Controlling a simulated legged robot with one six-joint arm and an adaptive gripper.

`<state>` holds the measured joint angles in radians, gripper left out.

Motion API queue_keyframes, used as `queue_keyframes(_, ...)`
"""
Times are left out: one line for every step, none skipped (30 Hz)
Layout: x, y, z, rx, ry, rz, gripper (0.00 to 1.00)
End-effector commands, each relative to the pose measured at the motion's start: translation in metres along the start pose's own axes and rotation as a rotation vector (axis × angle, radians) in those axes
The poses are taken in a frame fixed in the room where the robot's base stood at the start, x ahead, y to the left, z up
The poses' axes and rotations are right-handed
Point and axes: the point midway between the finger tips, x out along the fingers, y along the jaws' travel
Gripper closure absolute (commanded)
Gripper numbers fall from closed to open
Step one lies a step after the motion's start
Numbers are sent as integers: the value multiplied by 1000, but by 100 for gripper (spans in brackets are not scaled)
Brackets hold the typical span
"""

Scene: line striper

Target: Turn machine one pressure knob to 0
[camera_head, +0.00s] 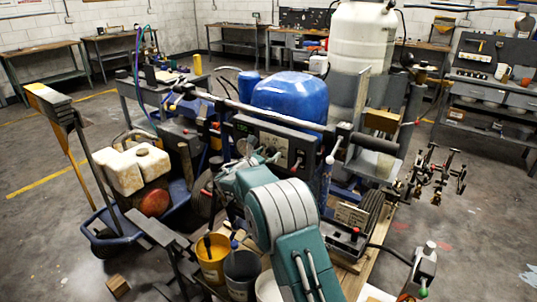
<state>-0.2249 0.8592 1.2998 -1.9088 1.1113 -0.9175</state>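The line striper (215,105) stands in the middle of the view, with a blue rounded cover and a large white tank. Its dark control panel (305,146) faces me and carries light plates with small knobs or switches. I cannot tell which of these is the pressure knob of machine one, nor read its setting. My teal and grey arm rises from the bottom. My gripper (262,158) is at the panel's lower left front and hides part of it. Contact with a knob and the finger opening cannot be made out.
A yellow bucket (212,258) and a dark grey bucket (241,273) stand below the panel. A grey handlebar (270,114) crosses above the panel. Open floor lies at the far left and right.

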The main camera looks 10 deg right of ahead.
Motion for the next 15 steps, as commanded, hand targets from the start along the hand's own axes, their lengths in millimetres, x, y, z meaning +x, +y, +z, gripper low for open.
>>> queue_keyframes(0, 0, 0, 0, 0, -1, 18)
queue_keyframes(0, 0, 0, 0, 0, -1, 18)
queue_keyframes(0, -1, 0, 0, 0, -1, 18)
queue_keyframes(0, -1, 0, 1, 1, -1, 18)
queue_keyframes(0, -1, 0, 1, 1, -2, 18)
queue_keyframes(-1, -1, 0, 0, 1, -1, 18)
queue_keyframes(-2, -1, 0, 0, 1, -1, 18)
queue_keyframes(-4, 0, 0, 0, 1, -1, 18)
queue_keyframes(-8, 0, 0, 1, 2, 0, 18)
queue_keyframes(-12, 0, 0, 1, 2, 1, 18)
queue_keyframes(-17, 0, 0, 0, 2, 1, 18)
queue_keyframes(-24, 0, 0, 0, 1, 0, 18)
queue_keyframes(-30, 1, 0, -1, 1, 2, 18)
queue_keyframes(-37, 1, 0, -1, 1, 3, 18)
queue_keyframes(-45, 1, 0, -1, 0, 2, 18)
